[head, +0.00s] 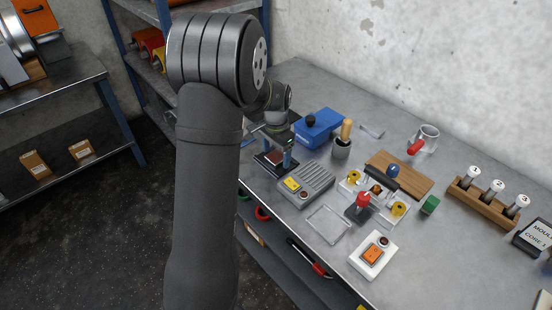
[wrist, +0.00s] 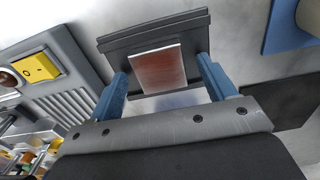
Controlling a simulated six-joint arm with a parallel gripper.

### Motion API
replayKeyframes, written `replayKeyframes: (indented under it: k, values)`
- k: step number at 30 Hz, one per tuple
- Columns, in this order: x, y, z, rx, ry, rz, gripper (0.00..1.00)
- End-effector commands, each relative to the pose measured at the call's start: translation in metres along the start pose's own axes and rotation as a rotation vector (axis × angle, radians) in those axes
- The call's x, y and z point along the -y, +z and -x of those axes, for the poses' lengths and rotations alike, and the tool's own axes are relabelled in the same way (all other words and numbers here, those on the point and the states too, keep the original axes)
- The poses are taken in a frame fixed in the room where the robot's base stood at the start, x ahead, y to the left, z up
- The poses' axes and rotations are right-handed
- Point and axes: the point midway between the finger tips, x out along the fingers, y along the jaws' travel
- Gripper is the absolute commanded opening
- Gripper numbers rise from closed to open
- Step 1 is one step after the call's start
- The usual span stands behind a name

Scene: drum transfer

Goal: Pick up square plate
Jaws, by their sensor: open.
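A square plate (wrist: 158,70) with a reddish-brown, metallic face and a pale edge lies on a dark, stepped base (wrist: 112,45) in the wrist view. In the head view the plate (head: 274,156) shows small and partly covered below my gripper, on the same dark base (head: 268,168). My gripper (wrist: 163,82) is open, with one blue finger on each side of the plate and a gap to both. It holds nothing. In the head view my gripper (head: 276,150) is over the base; I cannot tell how far above the plate the fingertips are.
A grey ribbed box (head: 308,186) with a yellow switch stands close to the base. A blue box (head: 318,128) is behind it, beside a cup with a wooden-handled tool (head: 342,146).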

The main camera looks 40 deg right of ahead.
Motion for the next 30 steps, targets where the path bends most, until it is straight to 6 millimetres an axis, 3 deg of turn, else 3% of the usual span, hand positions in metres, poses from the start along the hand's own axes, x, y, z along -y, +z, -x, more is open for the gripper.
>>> replayKeyframes:
  k: [8,17,30]
  values:
    - [0.000,0.000,-0.003,0.000,0.000,0.000,0.74]
    - [0.000,0.000,-0.003,0.000,0.000,0.000,0.15]
    - [0.001,-0.001,0.009,-0.002,-0.002,0.000,0.14]
